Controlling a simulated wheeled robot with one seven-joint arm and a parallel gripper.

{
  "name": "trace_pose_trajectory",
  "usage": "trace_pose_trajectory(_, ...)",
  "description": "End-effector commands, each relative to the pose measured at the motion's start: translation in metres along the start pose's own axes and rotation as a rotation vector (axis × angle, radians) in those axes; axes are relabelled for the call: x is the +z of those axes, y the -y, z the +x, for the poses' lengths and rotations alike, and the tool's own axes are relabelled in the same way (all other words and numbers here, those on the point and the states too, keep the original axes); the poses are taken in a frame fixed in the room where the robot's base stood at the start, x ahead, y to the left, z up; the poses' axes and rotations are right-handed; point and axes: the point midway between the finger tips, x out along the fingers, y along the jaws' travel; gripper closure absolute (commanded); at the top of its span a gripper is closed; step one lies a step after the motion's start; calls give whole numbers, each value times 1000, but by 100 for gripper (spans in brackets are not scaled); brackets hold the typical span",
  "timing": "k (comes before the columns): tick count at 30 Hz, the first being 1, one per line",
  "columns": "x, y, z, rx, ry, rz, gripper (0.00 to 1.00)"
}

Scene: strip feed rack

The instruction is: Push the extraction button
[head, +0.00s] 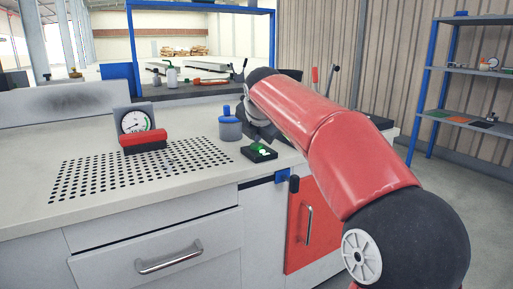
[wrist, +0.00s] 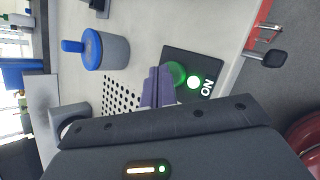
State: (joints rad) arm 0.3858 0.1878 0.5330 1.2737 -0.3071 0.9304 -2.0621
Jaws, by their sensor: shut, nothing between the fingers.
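A black switch box (head: 262,155) sits near the front edge of the perforated worktop. In the wrist view the box (wrist: 207,62) carries a round green button (wrist: 177,73), a bright glowing green-white lamp (wrist: 194,82) and the word ON. My gripper (wrist: 159,72) is shut and empty. Its fingertips are at the green button's edge and cover part of it; I cannot tell whether they touch it. In the head view the gripper is mostly hidden behind my arm, above the box.
A grey canister with a blue lid (head: 230,127) stands just left of the box; it also shows in the wrist view (wrist: 105,50). A red cabinet door (head: 314,222) is below the worktop.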

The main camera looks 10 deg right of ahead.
Motion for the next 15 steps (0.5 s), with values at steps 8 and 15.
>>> trace_pose_trajectory(8,-2,2,3,0,0,0,100)
trace_pose_trajectory(15,-2,2,3,0,0,0,100)
